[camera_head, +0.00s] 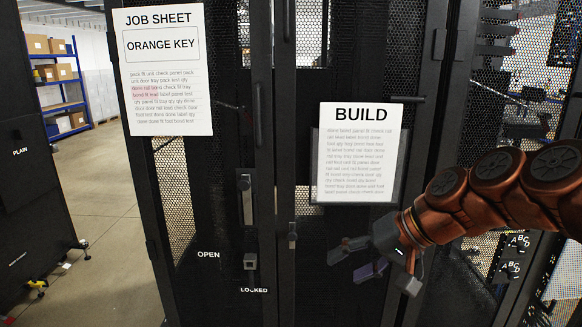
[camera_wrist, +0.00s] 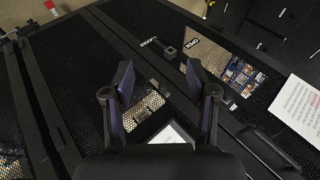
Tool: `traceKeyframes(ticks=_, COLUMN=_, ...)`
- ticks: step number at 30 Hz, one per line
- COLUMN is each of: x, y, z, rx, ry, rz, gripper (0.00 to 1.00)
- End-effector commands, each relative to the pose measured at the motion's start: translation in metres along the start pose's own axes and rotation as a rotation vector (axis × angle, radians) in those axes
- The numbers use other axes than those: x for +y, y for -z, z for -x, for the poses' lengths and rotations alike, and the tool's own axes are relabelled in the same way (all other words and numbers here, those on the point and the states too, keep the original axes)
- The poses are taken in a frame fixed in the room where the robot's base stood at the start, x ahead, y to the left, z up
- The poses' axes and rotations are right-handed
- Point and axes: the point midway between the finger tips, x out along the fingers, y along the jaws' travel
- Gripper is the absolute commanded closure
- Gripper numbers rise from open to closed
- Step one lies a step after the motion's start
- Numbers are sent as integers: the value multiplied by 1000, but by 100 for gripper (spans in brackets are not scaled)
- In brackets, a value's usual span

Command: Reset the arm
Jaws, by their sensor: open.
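My gripper (camera_head: 364,262) is at the end of my orange-brown arm, which comes in from the right side of the head view. It hangs in front of the black rack doors, just below the BUILD sheet (camera_head: 360,150). In the wrist view my gripper (camera_wrist: 160,85) shows its two dark fingers spread apart, with nothing between them. The fingers appear clear of the door. No held object shows in either view.
A JOB SHEET reading ORANGE KEY (camera_head: 163,70) hangs on the left rack door. Blue shelving (camera_head: 67,92) with boxes stands far left; the floor there is mostly clear.

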Motion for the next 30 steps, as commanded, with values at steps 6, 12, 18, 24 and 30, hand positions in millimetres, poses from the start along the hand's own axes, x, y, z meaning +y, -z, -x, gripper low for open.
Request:
traceKeyframes(ticks=6, x=-3, y=-96, z=20, rx=-188, ry=-263, rz=74, gripper=43)
traceKeyframes(ticks=12, x=29, y=-173, z=56, rx=-327, ry=-503, rz=83, gripper=43)
traceKeyframes(ticks=18, x=58, y=-223, z=93, rx=-409, ry=-666, rz=59, gripper=43)
traceKeyframes(ticks=24, x=70, y=-239, z=105, rx=-434, ry=-719, rz=45, gripper=43)
traceKeyframes(ticks=30, x=71, y=-239, z=104, rx=-435, ry=-719, rz=45, gripper=43)
